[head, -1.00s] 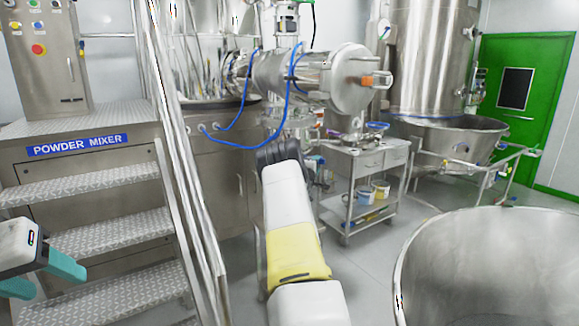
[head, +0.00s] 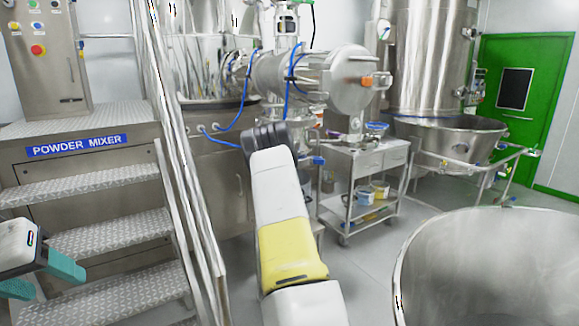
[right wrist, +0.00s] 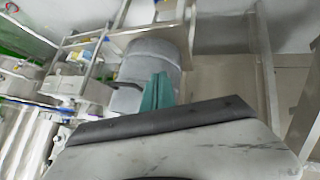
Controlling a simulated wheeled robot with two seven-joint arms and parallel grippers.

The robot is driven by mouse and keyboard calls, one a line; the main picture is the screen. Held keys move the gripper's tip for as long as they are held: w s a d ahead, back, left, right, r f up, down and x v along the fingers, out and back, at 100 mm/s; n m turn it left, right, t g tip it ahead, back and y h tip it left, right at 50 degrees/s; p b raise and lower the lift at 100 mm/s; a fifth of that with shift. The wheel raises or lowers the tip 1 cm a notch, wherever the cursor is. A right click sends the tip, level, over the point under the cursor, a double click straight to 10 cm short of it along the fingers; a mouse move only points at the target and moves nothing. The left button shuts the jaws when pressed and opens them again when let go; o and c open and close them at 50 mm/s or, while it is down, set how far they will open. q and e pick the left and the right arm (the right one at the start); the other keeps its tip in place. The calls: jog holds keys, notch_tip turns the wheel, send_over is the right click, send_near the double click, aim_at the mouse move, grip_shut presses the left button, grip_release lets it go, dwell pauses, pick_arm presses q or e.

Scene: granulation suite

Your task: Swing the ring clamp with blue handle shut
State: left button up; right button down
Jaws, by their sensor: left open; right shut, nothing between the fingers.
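A small blue part (head: 318,160) shows just right of my right arm's dark wrist in the head view, below the big steel cylinder. It may be the blue handle of the ring clamp. The clamp's ring is not clear, and I cannot tell how far open it stands. My right gripper (right wrist: 157,92) has its teal fingers together and empty in the right wrist view; a rounded grey body lies beyond them. In the head view, my right arm hides that gripper. My left gripper (head: 41,279) is open and empty at the lower left, before the steps, far from the blue part.
The powder mixer steps (head: 105,215) and their handrail stand at left. A steel cart (head: 345,205) with bins stands right of my right arm. A large steel bowl (head: 500,265) fills the lower right. Blue hoses (head: 235,120) hang by the steel cylinder (head: 345,82).

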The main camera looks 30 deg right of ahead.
notch_tip(320, 180, up, 8)
jog(key=w+a+m+t+h, duration=0.1)
jog(key=w+m+t, duration=0.2)
jog(key=m+t, duration=0.1)
jog(key=m+h, duration=0.6)
jog(key=h, duration=0.2)
send_near(318, 162)
jog(key=x, duration=0.7)
jog(key=shift+s, duration=0.1)
jog(key=shift+f, duration=0.1)
